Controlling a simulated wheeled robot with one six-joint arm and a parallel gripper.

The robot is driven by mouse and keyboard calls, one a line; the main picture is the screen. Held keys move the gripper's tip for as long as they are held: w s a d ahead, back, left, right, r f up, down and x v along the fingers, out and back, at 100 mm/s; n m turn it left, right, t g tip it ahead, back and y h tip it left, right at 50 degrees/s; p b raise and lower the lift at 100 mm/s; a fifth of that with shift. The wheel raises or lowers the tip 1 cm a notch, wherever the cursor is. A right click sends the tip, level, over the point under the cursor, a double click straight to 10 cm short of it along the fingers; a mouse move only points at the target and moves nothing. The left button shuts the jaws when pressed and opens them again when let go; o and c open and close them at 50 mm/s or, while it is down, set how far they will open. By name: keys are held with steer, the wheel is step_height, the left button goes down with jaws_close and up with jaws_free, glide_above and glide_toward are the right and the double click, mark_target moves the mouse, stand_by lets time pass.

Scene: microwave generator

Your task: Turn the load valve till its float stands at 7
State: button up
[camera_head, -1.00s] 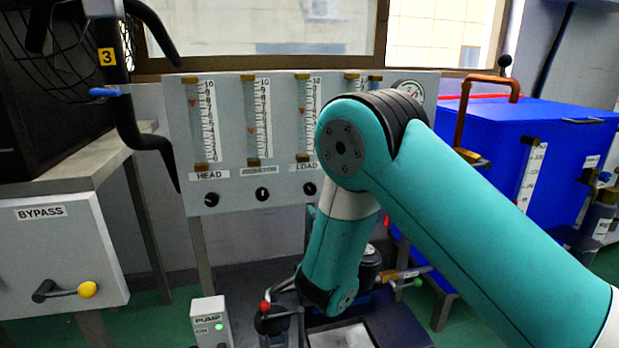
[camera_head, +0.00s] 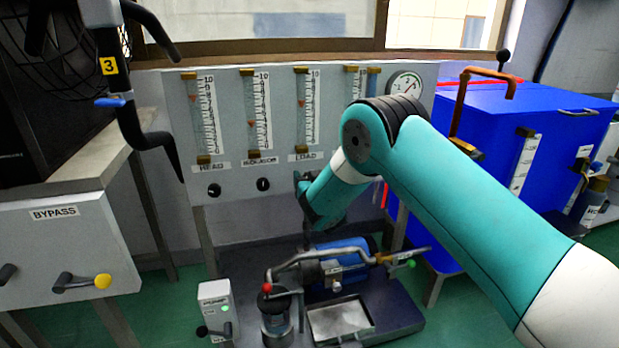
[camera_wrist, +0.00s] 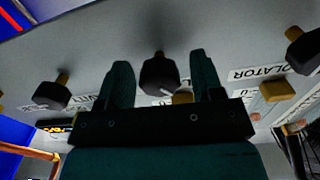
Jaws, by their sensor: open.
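The load valve (camera_wrist: 158,78) is a dark round knob on the grey panel. In the wrist view it sits between the two fingers of my open gripper (camera_wrist: 161,64), with a gap visible at each side. I cannot tell whether either finger touches it. In the head view my arm's end hides this knob. The LOAD tube (camera_head: 308,120) stands above it with a numbered scale. Its small red float (camera_head: 301,103) is in the upper half; the exact reading is too small to tell.
The isolator knob (camera_head: 263,184) and head knob (camera_head: 214,190) lie to the left on the panel. In the wrist view another knob (camera_wrist: 52,92) is at the left. A blue tank (camera_head: 565,140) is at right.

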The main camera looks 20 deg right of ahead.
steer(key=c, duration=0.9)
steer(key=shift+n, duration=0.7)
steer(key=shift+c, duration=0.2)
steer(key=o, duration=0.9)
steer(key=shift+o, duration=0.2)
